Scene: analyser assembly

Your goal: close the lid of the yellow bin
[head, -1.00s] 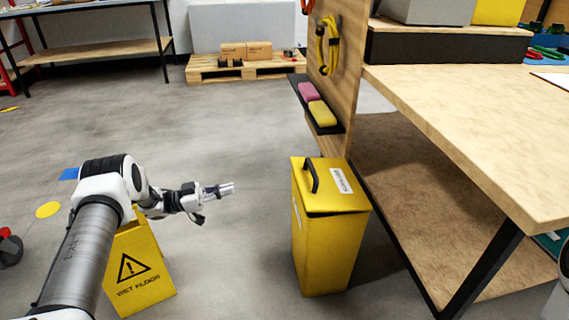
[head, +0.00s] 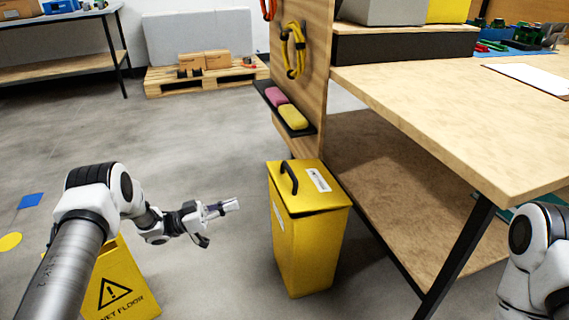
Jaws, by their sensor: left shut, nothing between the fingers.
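The yellow bin (head: 312,250) stands on the floor beside the workbench. Its yellow lid (head: 312,190) lies down over the top, with a black handle (head: 289,178) and a white label on it. A dark line shows under the lid's front edge; I cannot tell whether it is fully seated. My left gripper (head: 232,206) is shut and empty, to the left of the bin near lid height in the picture, apart from it. Part of my right arm shows at the right edge; its gripper is out of view.
A wooden workbench (head: 460,120) stands right of the bin, with a pegboard panel and a shelf (head: 296,118) holding pink and yellow blocks behind it. A yellow wet floor sign (head: 122,285) stands under my left arm. Floor between the sign and bin is clear.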

